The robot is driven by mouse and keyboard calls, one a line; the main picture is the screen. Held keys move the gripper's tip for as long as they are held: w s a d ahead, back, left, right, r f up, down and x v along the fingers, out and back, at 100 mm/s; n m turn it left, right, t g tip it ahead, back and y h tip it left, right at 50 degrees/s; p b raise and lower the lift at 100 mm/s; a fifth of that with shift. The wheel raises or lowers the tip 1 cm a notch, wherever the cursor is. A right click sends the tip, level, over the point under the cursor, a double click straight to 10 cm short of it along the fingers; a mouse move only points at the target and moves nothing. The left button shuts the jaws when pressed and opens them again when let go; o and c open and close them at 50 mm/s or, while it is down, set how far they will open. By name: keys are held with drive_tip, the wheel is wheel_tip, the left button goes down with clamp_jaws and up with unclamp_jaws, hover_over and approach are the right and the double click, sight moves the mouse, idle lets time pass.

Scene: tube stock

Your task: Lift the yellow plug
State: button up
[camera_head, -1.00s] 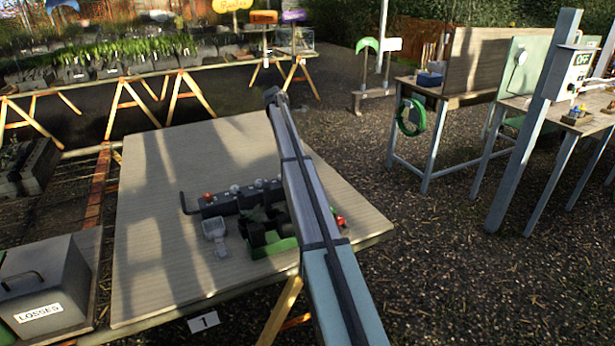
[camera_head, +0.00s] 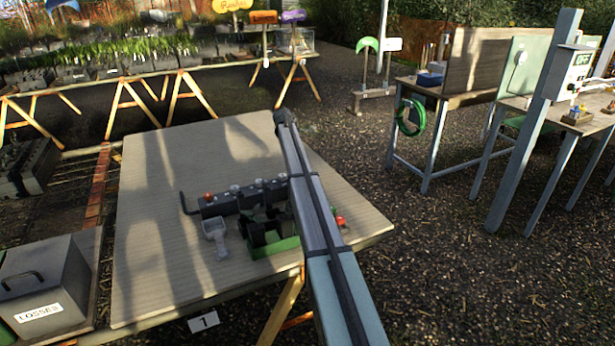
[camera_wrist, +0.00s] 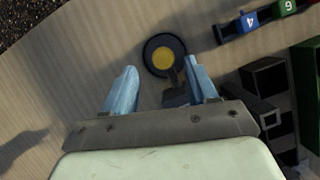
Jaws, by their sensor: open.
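In the wrist view a round yellow face (camera_wrist: 163,58), which I take to be the yellow plug, sits inside a dark ring on the wooden table. My gripper (camera_wrist: 160,80) is open, with its two blue fingers apart and nothing seen held between them. The yellow face lies just beyond the fingertips, between their lines. A dark stem runs from the ring toward the right finger, which partly hides a dark block there. I cannot make out the yellow plug or my fingers in the head view, where my arm crosses the table.
In the wrist view, a blue block marked 4 (camera_wrist: 250,20) and a green block (camera_wrist: 287,7) sit on a dark rail at upper right, above dark open boxes (camera_wrist: 264,76). In the head view a grey scoop (camera_head: 214,230) lies left of the dark fixture. The table's left half is clear.

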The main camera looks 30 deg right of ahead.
drive_tip(key=x, duration=0.4)
drive_tip(key=shift+s, duration=0.15)
clamp_jaws()
idle(0.4)
